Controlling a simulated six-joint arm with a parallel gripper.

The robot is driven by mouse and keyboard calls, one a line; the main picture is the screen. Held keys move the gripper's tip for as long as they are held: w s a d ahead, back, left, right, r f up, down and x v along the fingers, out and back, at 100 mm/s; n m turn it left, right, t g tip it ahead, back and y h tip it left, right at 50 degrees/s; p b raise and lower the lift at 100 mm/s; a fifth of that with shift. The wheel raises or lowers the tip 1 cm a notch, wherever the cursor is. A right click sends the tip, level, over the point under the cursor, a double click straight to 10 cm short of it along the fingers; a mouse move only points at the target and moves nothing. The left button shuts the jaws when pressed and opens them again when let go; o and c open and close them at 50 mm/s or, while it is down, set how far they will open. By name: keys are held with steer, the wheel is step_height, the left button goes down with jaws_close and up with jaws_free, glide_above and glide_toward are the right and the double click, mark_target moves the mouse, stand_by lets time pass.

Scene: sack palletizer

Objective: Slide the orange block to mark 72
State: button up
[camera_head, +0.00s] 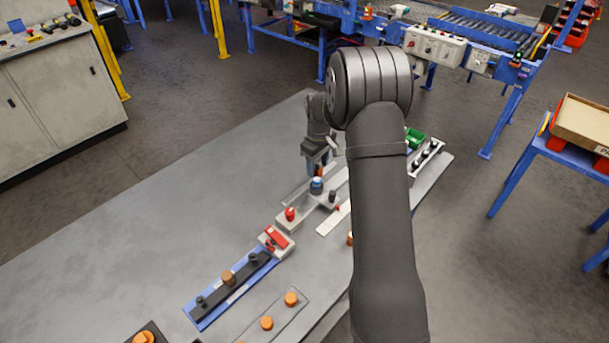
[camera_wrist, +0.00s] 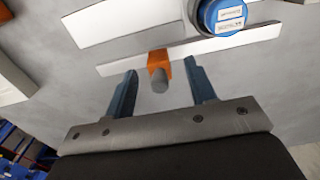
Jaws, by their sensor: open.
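The orange block (camera_wrist: 158,58) with a round grey knob sits on a thin pale rail (camera_wrist: 115,69) in the wrist view. My gripper (camera_wrist: 161,68) is open, with its two blue-grey fingers apart on either side of the block. Clear gaps show between the block and both fingers. In the head view the block is a small orange patch (camera_head: 318,170) below my gripper (camera_head: 318,163), partly hidden. No numbers can be read on the rail, so mark 72 cannot be made out.
A blue-topped round part (camera_wrist: 222,14) with white labels stands close beyond the rail; it also shows in the head view (camera_head: 316,186). A red button (camera_head: 290,214) and a red switch (camera_head: 274,238) stand nearer. Bare grey table (camera_head: 200,200) lies to the left.

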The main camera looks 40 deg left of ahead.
mark_target(318, 162)
steer(key=shift+r, duration=0.1)
steer(key=shift+r, duration=2.2)
steer(key=shift+r, duration=0.1)
steer(key=shift+r, duration=1.6)
steer(key=shift+f, duration=3.05)
steer(key=shift+r, duration=0.15)
